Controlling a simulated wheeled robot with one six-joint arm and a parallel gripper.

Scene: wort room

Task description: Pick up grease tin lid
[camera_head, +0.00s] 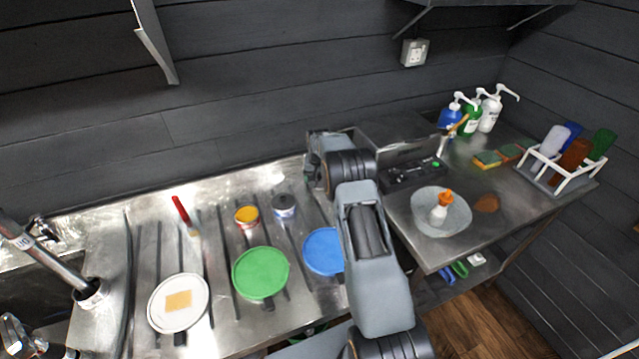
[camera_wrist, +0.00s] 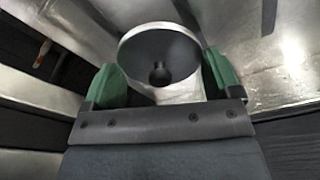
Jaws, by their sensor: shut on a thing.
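In the wrist view, a round dark grey disc with a light rim and a black knob at its middle, which I take as the grease tin lid (camera_wrist: 158,45), sits between the green-padded fingers of my gripper (camera_wrist: 163,77). The gripper is shut on it. A pale, rounded part shows just below the disc, partly hidden by the gripper's palm; I cannot tell whether it belongs to the lid. In the head view, my arm hides the held lid and most of the gripper, which is near the counter's back edge.
A dark-topped tin (camera_head: 285,203), an orange-topped tin (camera_head: 246,215), a red-handled brush (camera_head: 184,213), and green (camera_head: 261,273), blue (camera_head: 322,251) and white (camera_head: 163,309) discs lie on the ribbed steel counter. Right, a bowl (camera_head: 421,216) holds a bottle; pump bottles and a white rack (camera_head: 573,184) stand beyond.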

